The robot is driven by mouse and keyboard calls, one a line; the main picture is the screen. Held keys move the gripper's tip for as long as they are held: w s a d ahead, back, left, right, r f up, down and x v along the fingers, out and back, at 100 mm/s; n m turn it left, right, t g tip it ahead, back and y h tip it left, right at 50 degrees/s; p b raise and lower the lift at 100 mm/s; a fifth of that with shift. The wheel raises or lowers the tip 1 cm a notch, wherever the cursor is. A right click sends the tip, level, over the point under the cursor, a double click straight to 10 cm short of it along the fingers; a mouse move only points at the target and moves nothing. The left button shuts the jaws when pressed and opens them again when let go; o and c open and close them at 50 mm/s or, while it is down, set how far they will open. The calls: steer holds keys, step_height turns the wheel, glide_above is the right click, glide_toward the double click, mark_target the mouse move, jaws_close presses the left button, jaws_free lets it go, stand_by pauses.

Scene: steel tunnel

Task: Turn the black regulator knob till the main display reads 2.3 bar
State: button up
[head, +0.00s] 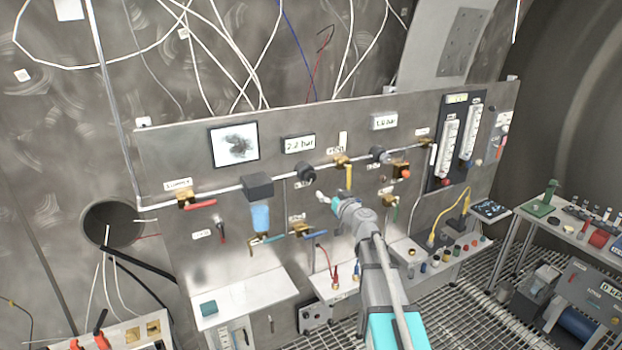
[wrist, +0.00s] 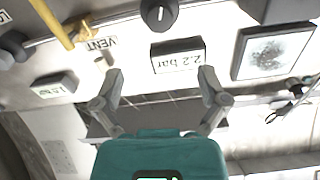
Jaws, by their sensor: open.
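The black regulator knob (head: 306,173) sits on the pipe below the main display (head: 299,143), which reads 2.2 bar. In the wrist view, which is upside down, the knob (wrist: 158,14) is at the top edge, partly cut off, with a white mark on its face. The display (wrist: 178,56) also reads 2.2 bar there. My gripper (head: 325,198) is in front of the panel, below and slightly right of the knob. In the wrist view its two fingers (wrist: 162,74) are spread and empty, and the knob lies beyond their tips, apart from them.
A second black knob (head: 378,155) and a smaller display (head: 384,121) are to the right. A yellow-handled valve (head: 348,175) stands close right of my gripper. A black box with a blue bowl (head: 260,205) hangs left of the knob. Shelves (head: 240,300) jut out below.

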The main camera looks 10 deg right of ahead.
mark_target(312, 177)
steer(key=x, duration=1.2)
steer(key=shift+w+a, duration=0.15)
steer(key=shift+w, duration=0.15)
steer(key=c, duration=1.1)
steer(key=shift+c, duration=0.2)
steer(key=shift+m, duration=0.8)
steer(key=o, duration=1.1)
steer(key=shift+o, duration=0.2)
steer(key=shift+s, duration=0.15)
steer(key=v, duration=1.1)
steer(key=shift+s+d, duration=0.2)
steer(key=shift+s, duration=0.2)
